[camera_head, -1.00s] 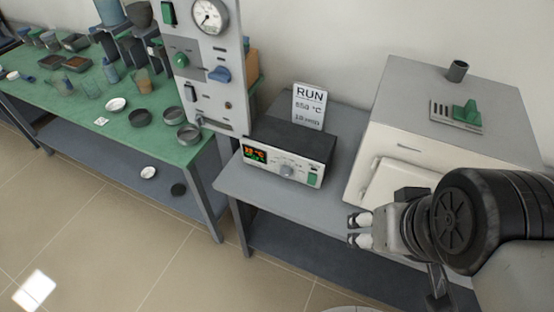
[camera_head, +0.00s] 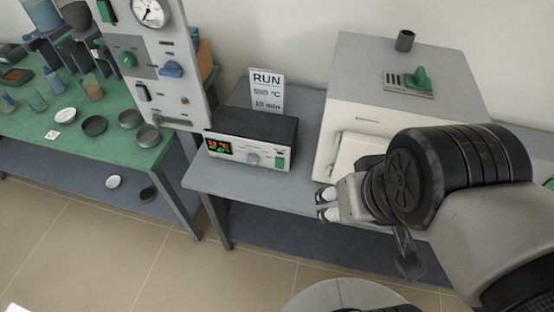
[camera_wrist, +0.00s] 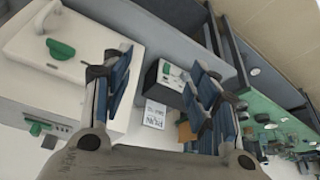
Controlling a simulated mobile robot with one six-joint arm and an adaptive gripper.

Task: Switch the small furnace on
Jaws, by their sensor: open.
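The small furnace (camera_head: 350,118) is a pale box on the grey bench, with a closed front door, a chimney and a green handle on top; my arm hides its right front. A controller (camera_head: 248,143) stands left of it, with a lit display, a grey knob and a green switch (camera_head: 280,161) at its right end. My gripper (camera_head: 322,205) is open and empty, in front of the furnace and right of the controller, apart from both. In the wrist view my gripper's fingers (camera_wrist: 160,85) spread on either side of the controller (camera_wrist: 163,85), which lies beyond them.
A RUN sign (camera_head: 267,92) with temperature and minutes stands behind the controller. A grey panel (camera_head: 158,65) with a gauge and knobs rises to the left. A green table (camera_head: 70,150) holds several dishes and beakers. Floor in front is clear.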

